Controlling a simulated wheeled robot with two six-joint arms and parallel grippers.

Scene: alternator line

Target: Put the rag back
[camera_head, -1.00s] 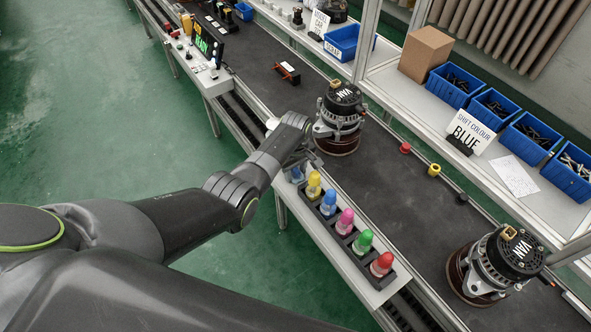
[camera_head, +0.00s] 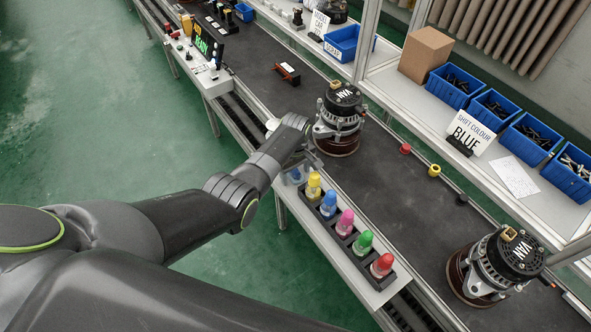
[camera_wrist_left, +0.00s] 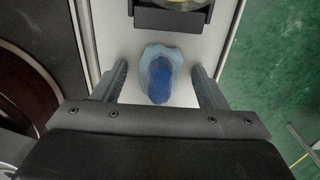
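The rag (camera_wrist_left: 160,75) is a small crumpled blue cloth with a paler blue edge. It lies on the light grey ledge beside the conveyor. In the left wrist view my left gripper (camera_wrist_left: 163,84) is open, with one finger on each side of the rag and a gap to both. In the head view the rag (camera_head: 295,175) shows only partly, just under my left gripper (camera_head: 303,163), short of the bottle rack (camera_head: 338,236). I cannot tell how high the fingers are above the ledge. My right gripper is not in view.
The rack holds several coloured bottles, the yellow one (camera_head: 313,186) nearest the rag. An alternator (camera_head: 339,118) stands on the conveyor close to my left gripper, another (camera_head: 493,266) at the lower right. Blue bins (camera_head: 448,91) and a "BLUE" sign (camera_head: 470,133) stand on the far shelf.

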